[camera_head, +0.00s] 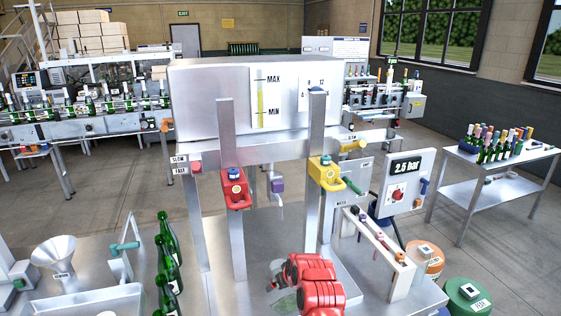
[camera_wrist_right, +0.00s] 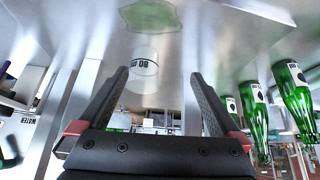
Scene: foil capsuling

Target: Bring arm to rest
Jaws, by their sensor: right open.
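My right arm (camera_head: 315,285), with red links, reaches in from the bottom middle of the head view, low over the metal bench. Its gripper is mostly hidden there behind the red links. In the right wrist view my right gripper (camera_wrist_right: 158,78) has its two dark fingers wide apart, with nothing held between them. A pale cylinder with a printed label (camera_wrist_right: 145,66) shows beyond the fingers, apart from them as far as I can tell. My left gripper is not in view.
Green bottles (camera_head: 168,255) stand in a row left of my arm. A metal frame with a red valve (camera_head: 235,188) and a yellow valve (camera_head: 326,173) rises ahead. A rack (camera_head: 378,238) stands right. A green patch (camera_wrist_right: 150,15) lies on the bench surface.

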